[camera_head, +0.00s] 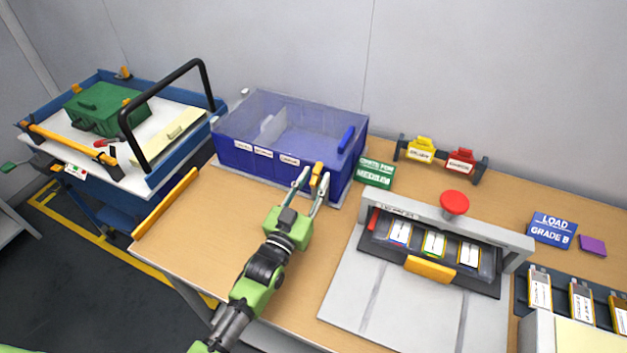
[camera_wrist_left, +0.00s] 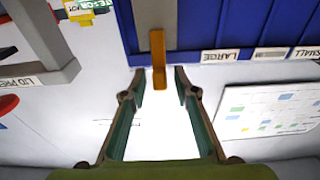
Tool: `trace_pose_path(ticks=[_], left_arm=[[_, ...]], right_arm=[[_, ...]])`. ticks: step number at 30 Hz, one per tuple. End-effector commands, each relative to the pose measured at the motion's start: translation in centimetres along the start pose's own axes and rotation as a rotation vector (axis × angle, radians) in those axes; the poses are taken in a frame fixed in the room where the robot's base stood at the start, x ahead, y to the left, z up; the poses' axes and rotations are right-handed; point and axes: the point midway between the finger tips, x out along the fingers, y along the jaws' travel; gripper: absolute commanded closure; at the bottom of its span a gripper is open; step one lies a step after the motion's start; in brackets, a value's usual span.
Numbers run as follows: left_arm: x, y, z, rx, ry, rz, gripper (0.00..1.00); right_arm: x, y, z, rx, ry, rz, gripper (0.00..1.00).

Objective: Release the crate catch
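The blue crate (camera_head: 235,155) with a clear lid stands at the back of the wooden bench. Its orange catch (camera_head: 317,172) is on the front wall near the right corner. In the left wrist view the open fingertips (camera_wrist_left: 159,78) lie on either side of the catch's lower end, with a visible gap on each side. My right gripper is not in view.
A grey press (camera_head: 340,300) with a red button (camera_head: 454,202) and pouch cells stands on the right. Yellow and red tags (camera_head: 440,153) hang on a rack behind. A blue cart (camera_head: 175,180) with a green case (camera_head: 108,108) stands left. The bench's left front is clear.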

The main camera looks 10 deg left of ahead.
Motion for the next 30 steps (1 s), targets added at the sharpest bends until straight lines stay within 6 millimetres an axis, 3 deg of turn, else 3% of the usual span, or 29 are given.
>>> trace_pose_path(ticks=[8, 15, 21, 30], left_arm=[[0.2, 0.0, -1.7, 0.0, 0.003, 0.0, 0.72], [0.8, 0.0, -6.4, 0.001, 0.005, -0.001, 0.72], [1.2, 0.0, -9.1, 0.0, 0.002, 0.0, 0.72], [1.2, 0.0, -9.9, 0.0, -0.001, 0.0, 0.72]], right_arm=[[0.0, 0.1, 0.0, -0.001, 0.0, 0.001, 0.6], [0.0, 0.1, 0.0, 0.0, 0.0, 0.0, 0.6], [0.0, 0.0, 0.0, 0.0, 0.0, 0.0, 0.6], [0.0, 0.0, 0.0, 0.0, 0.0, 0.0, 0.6]])
